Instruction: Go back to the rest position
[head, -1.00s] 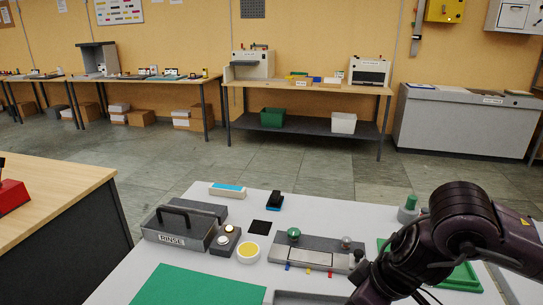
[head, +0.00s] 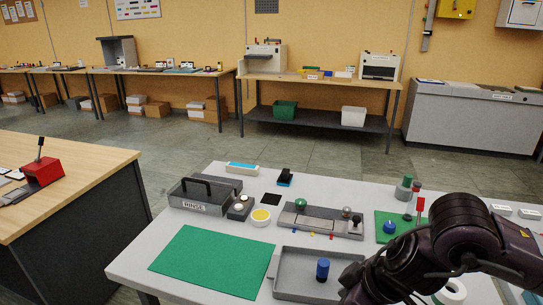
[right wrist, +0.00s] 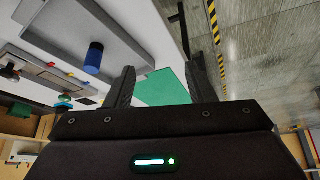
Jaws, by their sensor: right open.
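In the right wrist view my right gripper (right wrist: 164,78) shows two dark fingers spread apart with nothing between them. The green mat (right wrist: 163,88) lies beyond the gap, and a grey tray with a blue-topped cylinder (right wrist: 94,57) is to the left. In the head view my right arm (head: 440,250) covers the lower right of the white table (head: 150,270); its fingertips cannot be made out there. The blue-topped cylinder (head: 323,268) stands upright in the grey tray (head: 290,282). My left gripper is in neither view.
The table also holds a grey RINSE box (head: 195,200), a green mat (head: 212,262), a grey fixture with knobs (head: 320,222) and a green tray (head: 387,238) at right. A wooden bench (head: 70,180) with a red press (head: 43,171) stands left. Open floor lies behind.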

